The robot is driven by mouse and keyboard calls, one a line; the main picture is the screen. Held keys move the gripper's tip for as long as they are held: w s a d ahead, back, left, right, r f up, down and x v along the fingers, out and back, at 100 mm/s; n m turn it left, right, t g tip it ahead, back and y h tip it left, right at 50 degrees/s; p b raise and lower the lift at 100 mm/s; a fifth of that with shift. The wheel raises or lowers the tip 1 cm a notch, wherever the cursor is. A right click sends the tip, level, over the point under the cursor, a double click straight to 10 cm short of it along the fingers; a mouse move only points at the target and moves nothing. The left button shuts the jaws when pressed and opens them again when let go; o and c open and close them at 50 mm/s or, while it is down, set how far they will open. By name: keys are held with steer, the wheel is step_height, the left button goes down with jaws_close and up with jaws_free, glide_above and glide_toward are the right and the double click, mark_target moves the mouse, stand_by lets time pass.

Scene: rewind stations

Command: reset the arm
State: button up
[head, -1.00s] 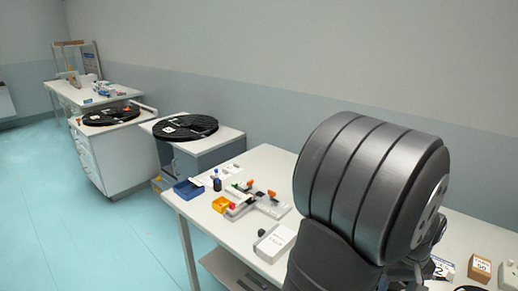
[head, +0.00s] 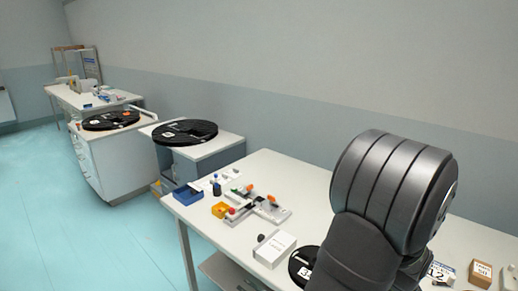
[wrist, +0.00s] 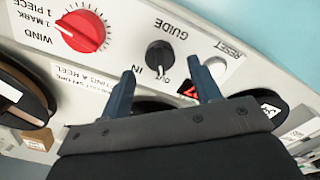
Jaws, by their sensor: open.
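My gripper (wrist: 160,68) is open in the wrist view, its two fingers apart and nothing seen between them but the panel behind. That pale panel (wrist: 120,18) appears upside down. It carries a red knob (wrist: 82,31) labelled WIND, left of my fingers, and a black knob (wrist: 160,55) labelled GUIDE, seen between the fingertips. A RESET label (wrist: 229,51) is right of my right finger, with a pale round part (wrist: 215,67) beside that finger, partly hidden. A red display (wrist: 188,88) is partly covered by the right finger. In the head view my arm hides the gripper and panel.
Cardboard boxes (head: 480,272) are at right. Further black reels (head: 184,132) lie on stands behind. Floor at left is clear.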

step_height(320, 180, down, 3)
steer(key=shift+f, duration=0.2)
steer(key=m, duration=1.2)
steer(key=shift+r, duration=1.3)
step_height(320, 180, down, 2)
steer(key=shift+f, duration=0.1)
steer(key=shift+f+n, duration=0.15)
steer(key=shift+n, duration=0.15)
steer(key=n, duration=0.3)
steer(key=shift+n, duration=2.3)
